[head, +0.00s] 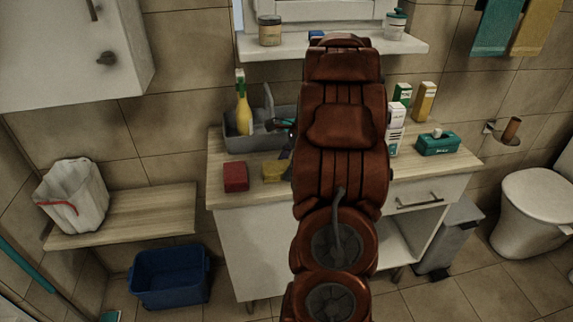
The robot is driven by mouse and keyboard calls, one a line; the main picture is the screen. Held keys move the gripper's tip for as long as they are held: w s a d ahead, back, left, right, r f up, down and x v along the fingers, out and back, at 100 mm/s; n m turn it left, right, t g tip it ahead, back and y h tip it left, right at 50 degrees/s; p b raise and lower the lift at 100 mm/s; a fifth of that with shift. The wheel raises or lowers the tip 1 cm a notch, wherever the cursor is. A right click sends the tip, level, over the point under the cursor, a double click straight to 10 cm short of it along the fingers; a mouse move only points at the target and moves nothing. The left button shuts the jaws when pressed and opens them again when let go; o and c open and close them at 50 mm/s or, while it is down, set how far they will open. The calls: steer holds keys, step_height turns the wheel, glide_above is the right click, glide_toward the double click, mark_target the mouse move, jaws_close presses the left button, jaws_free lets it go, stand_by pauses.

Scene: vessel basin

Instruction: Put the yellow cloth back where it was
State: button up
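A small yellow block-like piece (273,170), perhaps a folded cloth or a sponge, lies on the wooden counter near its front edge, just left of my arm. A yellow cloth (538,30) hangs on the wall at the top right, beside a teal cloth (496,28). My gripper (284,128) shows only in part as dark pieces at the left edge of my arm, by the right end of the grey basin. My arm hides most of it, so its opening and anything it holds cannot be made out.
The grey basin (236,143) has a yellow bottle (243,112) at it. A red block (236,177) lies on the counter (222,198). Boxes and a teal tissue box (438,144) stand at the right. A blue bin (170,278) is on the floor. My arm hides the counter's middle.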

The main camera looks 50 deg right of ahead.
steer(key=o, duration=0.3)
steer(key=b+v, duration=0.1)
steer(key=v, duration=1.1)
steer(key=shift+r, duration=0.15)
steer(key=shift+a, duration=0.1)
